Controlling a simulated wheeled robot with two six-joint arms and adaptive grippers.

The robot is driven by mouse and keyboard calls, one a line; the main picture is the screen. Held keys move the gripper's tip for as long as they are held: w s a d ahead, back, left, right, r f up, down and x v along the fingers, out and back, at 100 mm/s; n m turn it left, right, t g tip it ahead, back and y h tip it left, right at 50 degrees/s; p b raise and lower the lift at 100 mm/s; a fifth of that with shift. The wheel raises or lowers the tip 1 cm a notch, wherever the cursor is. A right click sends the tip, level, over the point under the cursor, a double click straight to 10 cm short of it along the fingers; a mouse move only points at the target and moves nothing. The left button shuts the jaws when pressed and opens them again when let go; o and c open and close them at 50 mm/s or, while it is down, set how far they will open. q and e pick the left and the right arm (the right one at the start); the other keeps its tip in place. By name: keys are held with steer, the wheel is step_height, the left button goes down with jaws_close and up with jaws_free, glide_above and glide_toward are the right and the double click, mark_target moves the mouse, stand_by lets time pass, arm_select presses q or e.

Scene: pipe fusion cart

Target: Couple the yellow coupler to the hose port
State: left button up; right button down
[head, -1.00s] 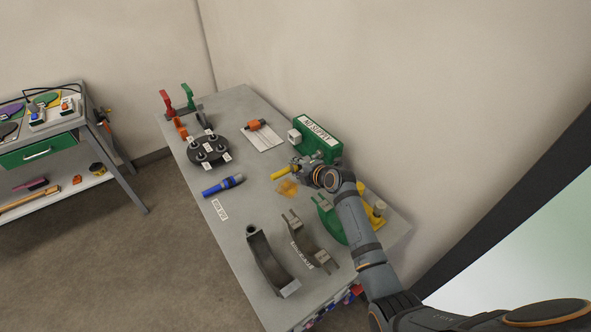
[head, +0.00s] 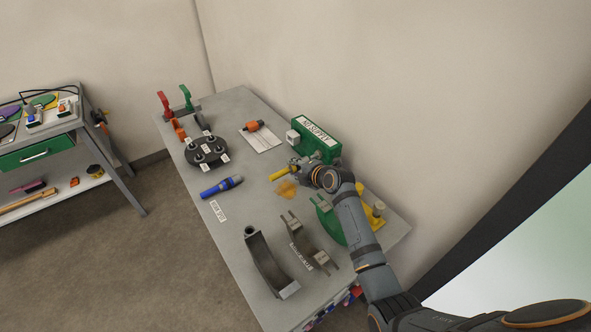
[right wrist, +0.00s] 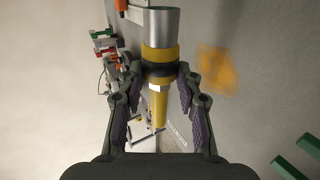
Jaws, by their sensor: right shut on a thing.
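The yellow coupler (head: 279,174) shows in the head view as a short yellow rod sticking out to the left of my right gripper (head: 298,166), just above the workbench. In the right wrist view the coupler (right wrist: 160,97) has a yellow body, a dark ring and a wide silver end at the top. The fingers of my right gripper (right wrist: 159,72) are shut on it around the dark ring. A green box with a supply label (head: 326,148) stands just behind the gripper. I cannot make out the hose port for certain. My left gripper is not in view.
The workbench (head: 236,105) also holds a round black fixture (head: 206,149), a blue tool (head: 221,187), an orange part on a white sheet (head: 253,126) and curved dark clamps (head: 265,262). An orange patch (head: 287,189) lies below the coupler. The wall is close behind.

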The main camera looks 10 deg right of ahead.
steer(key=shift+w+d, duration=0.1)
steer(key=shift+d, duration=0.05)
steer(key=shift+w+d+b, duration=0.15)
steer(key=shift+d+b, duration=0.15)
steer(key=shift+w+d, duration=0.1)
steer(key=shift+d, duration=0.2)
steer(key=shift+w+d+b, duration=0.1)
steer(key=shift+d+b, duration=0.2)
steer(key=shift+b, duration=0.1)
steer(key=shift+w+d+b, duration=0.35)
steer(key=shift+d+b, duration=0.3)
steer(key=shift+d, duration=0.2)
steer(key=c, duration=0.8)
jaws_free()
